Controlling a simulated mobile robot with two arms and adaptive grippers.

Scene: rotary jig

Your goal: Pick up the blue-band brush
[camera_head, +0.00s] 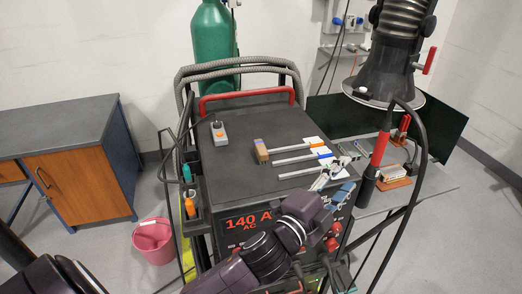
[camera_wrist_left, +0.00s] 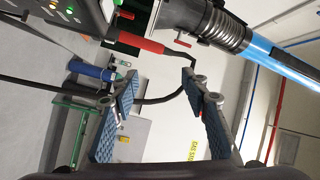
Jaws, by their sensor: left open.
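Several thin brushes lie side by side on the dark top of the welding cart (camera_head: 240,125). The blue-band brush (camera_head: 296,159) seems to be the middle one, with a grey handle and a blue mark near its white right end. An orange-marked brush (camera_head: 290,149) lies behind it, beside a brown wooden block (camera_head: 261,150). Another grey-handled one (camera_head: 296,171) lies in front. My left gripper (camera_head: 334,178) is by the cart's front right corner, near the brushes' right ends. In the left wrist view its blue-padded fingers (camera_wrist_left: 158,92) are apart and empty. No brush is visible there.
A grey handheld device (camera_head: 219,132) lies on the cart top. A red-handled torch (camera_head: 380,148) with a black cable and a dark extraction hood (camera_head: 385,65) stand close on the right. A side holder (camera_head: 191,190) carries tools. A pink bucket (camera_head: 153,240) is on the floor.

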